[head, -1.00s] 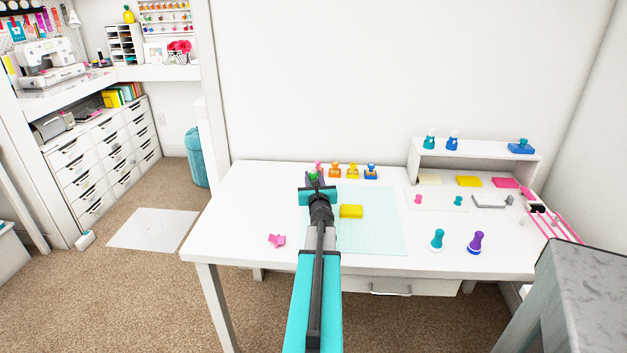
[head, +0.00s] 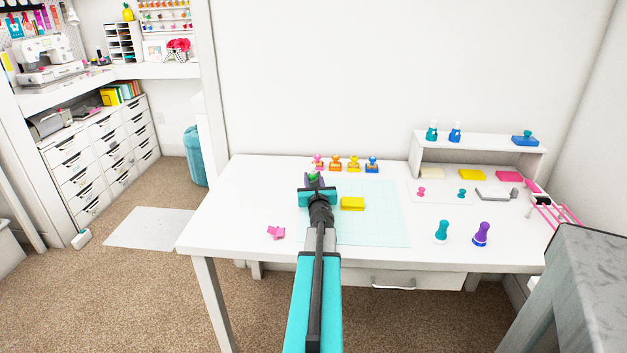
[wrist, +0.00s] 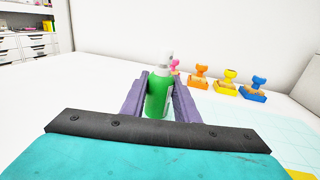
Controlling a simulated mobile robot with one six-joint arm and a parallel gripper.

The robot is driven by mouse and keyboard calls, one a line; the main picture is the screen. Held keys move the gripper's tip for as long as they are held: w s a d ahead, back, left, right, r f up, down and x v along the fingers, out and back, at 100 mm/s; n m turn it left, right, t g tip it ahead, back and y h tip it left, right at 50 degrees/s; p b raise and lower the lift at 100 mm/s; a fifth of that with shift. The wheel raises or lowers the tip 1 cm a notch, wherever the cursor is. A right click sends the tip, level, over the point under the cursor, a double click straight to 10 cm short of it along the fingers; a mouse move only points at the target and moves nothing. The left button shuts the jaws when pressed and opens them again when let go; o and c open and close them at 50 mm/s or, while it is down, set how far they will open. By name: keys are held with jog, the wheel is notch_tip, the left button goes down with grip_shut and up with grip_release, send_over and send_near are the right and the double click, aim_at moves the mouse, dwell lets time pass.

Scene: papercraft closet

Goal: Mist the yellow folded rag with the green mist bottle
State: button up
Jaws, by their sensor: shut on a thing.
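The green mist bottle (wrist: 158,95) stands upright between the two purple fingers of my gripper (wrist: 160,98) in the wrist view, its white spray head on top. My gripper is shut on it. In the head view my gripper (head: 314,180) is over the left part of the desk, and only a bit of green (head: 313,177) shows at its tip. The yellow folded rag (head: 352,204) lies on the pale grid mat, to the right of and nearer than my gripper's tip. A yellow corner of it shows at the lower right of the wrist view (wrist: 301,175).
Several stamps stand behind the mat, such as an orange one (head: 335,164). A teal stamp (head: 442,232) and a purple stamp (head: 481,234) stand at the front right. A pink piece (head: 276,232) lies front left. A small shelf (head: 478,141) stands at the back right.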

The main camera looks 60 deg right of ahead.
jog(key=o, duration=1.1)
jog(key=shift+s+a, duration=0.1)
jog(key=shift+a, duration=0.05)
jog(key=shift+b+v, duration=0.6)
jog(key=shift+v, duration=3.55)
jog(key=shift+a+r+p, duration=0.1)
jog(key=shift+r+p, duration=0.05)
jog(key=shift+p, duration=0.45)
jog(key=p+v, duration=0.2)
jog(key=p, duration=0.1)
jog(key=shift+p, duration=0.3)
jog(key=shift+s+a+p, duration=0.15)
jog(key=shift+a+p, duration=0.05)
jog(key=shift+p, duration=0.4)
jog(key=p, duration=0.2)
jog(key=a+p, duration=0.1)
jog(key=p, duration=0.1)
jog(key=shift+s+a+p, duration=0.15)
jog(key=shift+s+p, duration=0.2)
jog(key=shift+p, duration=0.05)
